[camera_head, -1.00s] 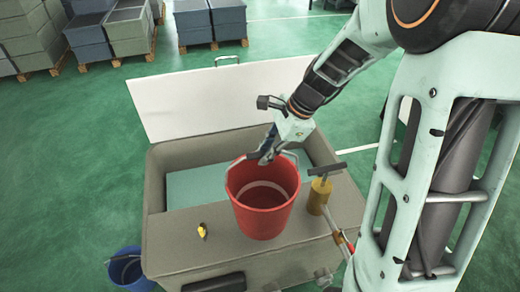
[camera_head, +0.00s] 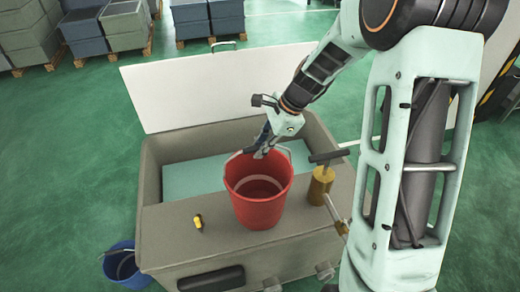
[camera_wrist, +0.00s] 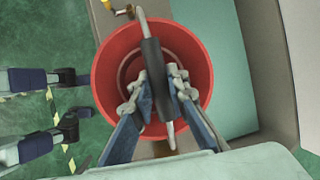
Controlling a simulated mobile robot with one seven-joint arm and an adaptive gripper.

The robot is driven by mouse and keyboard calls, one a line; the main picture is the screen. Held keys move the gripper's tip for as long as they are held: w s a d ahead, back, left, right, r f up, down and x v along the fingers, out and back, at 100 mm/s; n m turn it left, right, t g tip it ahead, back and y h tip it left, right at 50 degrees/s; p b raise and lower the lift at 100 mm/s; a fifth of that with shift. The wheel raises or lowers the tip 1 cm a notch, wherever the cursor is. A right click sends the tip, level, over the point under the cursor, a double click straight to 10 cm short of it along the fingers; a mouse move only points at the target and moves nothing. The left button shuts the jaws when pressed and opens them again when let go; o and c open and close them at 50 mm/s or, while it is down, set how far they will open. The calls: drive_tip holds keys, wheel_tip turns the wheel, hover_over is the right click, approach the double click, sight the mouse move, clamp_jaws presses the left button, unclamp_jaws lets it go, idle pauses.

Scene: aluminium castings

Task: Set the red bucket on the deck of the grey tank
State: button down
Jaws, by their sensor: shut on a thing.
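The red bucket (camera_head: 259,208) appears upright over the deck of the grey tank (camera_head: 170,238), between a small yellow item and a brass pump. Whether its base touches the deck or hangs just above it, I cannot tell. My gripper (camera_head: 260,152) is shut on the bucket's handle above the rear rim. In the wrist view, my gripper (camera_wrist: 158,82) pinches the handle's dark grip, which crosses over the mouth of the red bucket (camera_wrist: 112,62). The bucket's inside looks empty, partly hidden by the fingers.
The small yellow item (camera_head: 198,222) lies on the deck left of the bucket. The brass pump (camera_head: 321,185) with a T-handle stands close on the right. The tank's open pale-green well lies behind, with a white lid (camera_head: 205,95) raised. A blue bucket (camera_head: 125,268) stands on the floor.

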drive_tip(key=c, duration=1.9)
unclamp_jaws()
drive_tip(key=shift+f, duration=0.1)
drive_tip(key=shift+r, duration=0.3)
drive_tip(key=v, duration=1.2)
drive_tip(key=shift+f, duration=0.1)
drive_tip(key=shift+w, duration=0.1)
